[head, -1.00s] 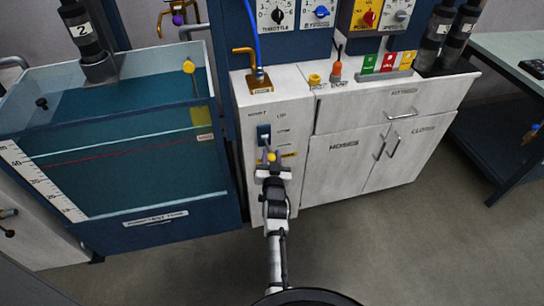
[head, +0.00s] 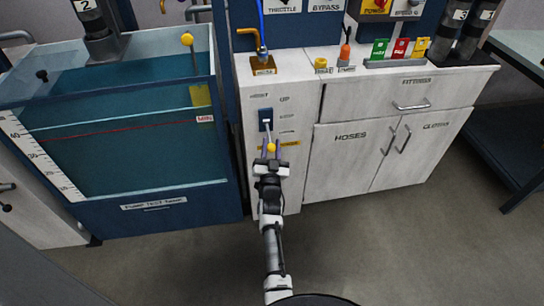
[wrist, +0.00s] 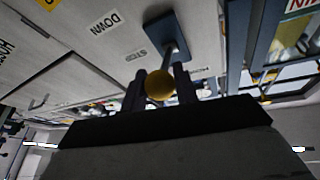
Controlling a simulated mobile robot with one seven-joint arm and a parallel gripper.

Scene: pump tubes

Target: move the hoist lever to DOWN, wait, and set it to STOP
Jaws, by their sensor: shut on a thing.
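The hoist lever has a yellow knob (head: 271,147) on a pale stem that comes out of a blue plate (head: 265,118) on the front of the white cabinet. UP shows right of the plate's top, with smaller labels below it. The stem slopes downward from the plate in the head view. My gripper (head: 270,157) is shut on the lever, reaching up to it from below. In the wrist view the two dark fingers stand on either side of the knob (wrist: 159,85), with the DOWN label (wrist: 104,22) and STOP label (wrist: 136,56) to its left. The exact lever setting is hard to read.
A water-filled test tank (head: 155,208) stands close on the left. Cabinet doors with handles (head: 390,140) are on the right. A brass fitting with a blue hose (head: 262,62) and colored tags (head: 400,50) sit on top. The floor in front is clear.

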